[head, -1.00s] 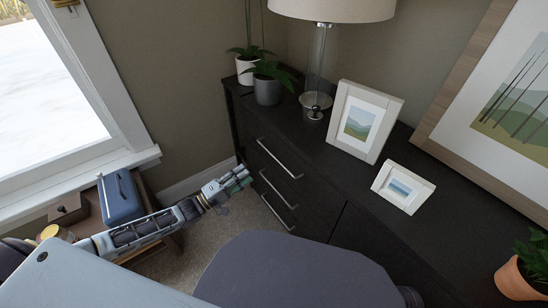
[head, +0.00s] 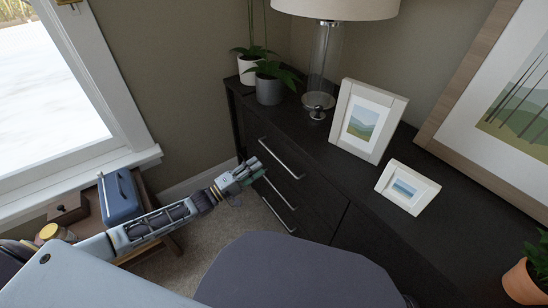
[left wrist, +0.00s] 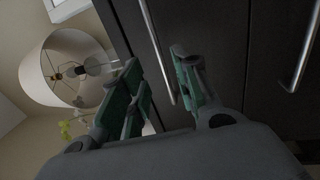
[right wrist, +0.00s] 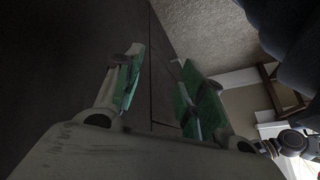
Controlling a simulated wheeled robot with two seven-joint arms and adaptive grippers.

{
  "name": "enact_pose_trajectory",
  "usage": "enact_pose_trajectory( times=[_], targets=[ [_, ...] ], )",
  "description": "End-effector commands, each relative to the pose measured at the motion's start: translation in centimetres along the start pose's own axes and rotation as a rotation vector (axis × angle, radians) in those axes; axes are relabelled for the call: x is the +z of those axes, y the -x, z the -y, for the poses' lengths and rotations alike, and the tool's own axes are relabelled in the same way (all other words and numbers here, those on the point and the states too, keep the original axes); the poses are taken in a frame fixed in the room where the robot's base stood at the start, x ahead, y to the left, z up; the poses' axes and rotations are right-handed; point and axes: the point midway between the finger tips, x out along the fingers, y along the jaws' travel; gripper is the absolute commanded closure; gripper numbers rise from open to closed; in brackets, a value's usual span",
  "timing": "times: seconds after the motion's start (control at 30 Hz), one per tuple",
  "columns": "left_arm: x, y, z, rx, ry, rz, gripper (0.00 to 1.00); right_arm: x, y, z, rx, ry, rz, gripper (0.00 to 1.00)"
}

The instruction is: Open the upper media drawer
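The dark wood cabinet (head: 345,185) stands along the wall with a stack of drawers at its left end. The upper media drawer is shut; its long silver bar handle (head: 280,158) also shows in the left wrist view (left wrist: 156,50). My left gripper (head: 255,168) is at the drawer fronts, just below and beside that handle. In the left wrist view its green-padded fingers (left wrist: 157,62) are apart, with the upper handle between them in the picture; I see no contact. My right gripper (right wrist: 162,65) is open and empty, facing a dark panel; the head view does not show it.
Lower drawer handles (head: 279,193) sit below. On the cabinet top are potted plants (head: 269,88), a glass lamp (head: 322,75), picture frames (head: 367,122) and a terracotta pot (head: 522,283). A side table with a blue box (head: 121,197) stands below the window, near my left arm.

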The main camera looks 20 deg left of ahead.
Motion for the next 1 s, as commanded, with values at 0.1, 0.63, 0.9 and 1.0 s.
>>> enact_pose_trajectory(
  times=[0.1, 0.63, 0.9, 1.0],
  targets=[
    [0.0, -1.3, 0.0, 0.003, 0.000, 0.000, 0.69, 1.1, -1.1, -0.1, -0.006, -0.010, -0.001, 0.60],
    [0.0, -6.6, 0.1, 0.002, 0.000, 0.000, 0.69, 2.6, -4.1, -0.2, -0.032, -0.046, -0.066, 0.60],
    [0.0, -8.5, 0.0, 0.002, 0.000, 0.000, 0.69, 3.3, -4.7, -0.2, -0.038, -0.046, -0.069, 0.60],
    [0.0, -8.8, 0.0, 0.001, 0.001, 0.000, 0.69, 3.4, -4.7, -0.3, -0.039, -0.044, -0.070, 0.60]
  ],
)
